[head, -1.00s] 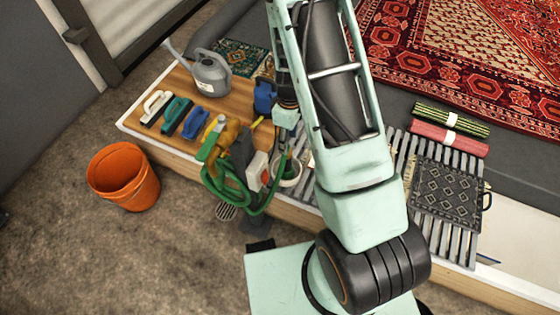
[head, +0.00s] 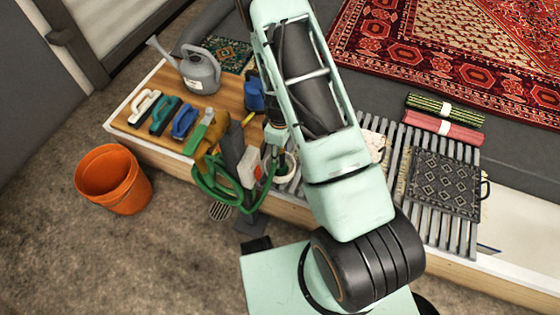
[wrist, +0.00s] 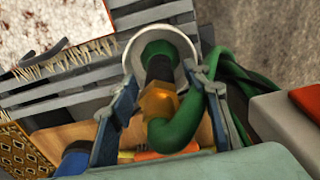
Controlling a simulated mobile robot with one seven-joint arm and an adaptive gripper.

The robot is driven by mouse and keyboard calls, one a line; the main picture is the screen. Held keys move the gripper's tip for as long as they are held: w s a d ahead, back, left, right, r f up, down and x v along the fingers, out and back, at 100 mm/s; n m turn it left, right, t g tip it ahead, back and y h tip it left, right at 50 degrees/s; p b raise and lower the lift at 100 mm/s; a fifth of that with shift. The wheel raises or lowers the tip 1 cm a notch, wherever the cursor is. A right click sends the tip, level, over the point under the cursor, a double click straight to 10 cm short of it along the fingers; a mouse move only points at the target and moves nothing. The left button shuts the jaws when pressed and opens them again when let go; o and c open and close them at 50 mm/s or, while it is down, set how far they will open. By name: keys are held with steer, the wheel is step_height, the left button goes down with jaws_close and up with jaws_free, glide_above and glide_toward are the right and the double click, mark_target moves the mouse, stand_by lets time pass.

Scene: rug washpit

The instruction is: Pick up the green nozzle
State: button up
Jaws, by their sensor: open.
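In the wrist view the green nozzle (wrist: 160,48) has a green end, a black middle and a brass-coloured fitting joined to a green hose (wrist: 178,132). Its green end shows within a white ring (wrist: 131,58); whether it touches the ring is unclear. My gripper (wrist: 167,82) is open, with one finger on each side of the nozzle. In the head view my gripper (head: 277,155) points down beside the white ring (head: 292,172). The nozzle is mostly hidden there by my arm.
Green hose loops (head: 215,193) hang at the bench's front edge, beside a white and red box (head: 249,167). A grey watering can (head: 200,73), several brushes and a green-handled tool (head: 199,132) are on the wooden board. An orange bucket (head: 112,180) stands on the floor.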

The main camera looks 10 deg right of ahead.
steer(key=shift+c, duration=0.4)
jaws_close()
steer(key=shift+r, duration=0.1)
